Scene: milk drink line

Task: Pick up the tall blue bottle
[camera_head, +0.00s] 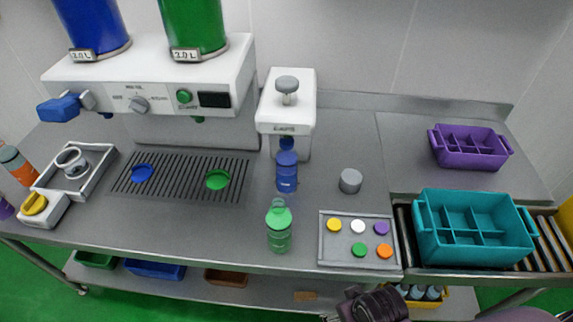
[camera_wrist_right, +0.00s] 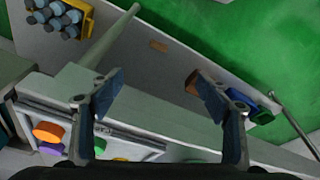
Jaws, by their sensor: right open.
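The tall blue bottle (camera_head: 287,172) stands upright on the steel counter, in front of the white dispenser with the grey knob (camera_head: 287,110). A green bottle (camera_head: 279,228) stands nearer to me, slightly left of it. My right gripper (camera_head: 350,294) is at the bottom of the head view, below the counter's front edge in the picture, apart from both bottles. In the right wrist view its two fingers (camera_wrist_right: 162,92) are spread with nothing between them. The blue bottle is not visible in that view. My left gripper is not in view.
A grey tray (camera_head: 322,262) of coloured caps lies right of the green bottle. A grey cylinder (camera_head: 350,181) stands behind it. Teal (camera_head: 473,255) and purple (camera_head: 470,160) crates are at the right. A large two-tank machine (camera_head: 150,75) stands back left. Some counter around the bottles is clear.

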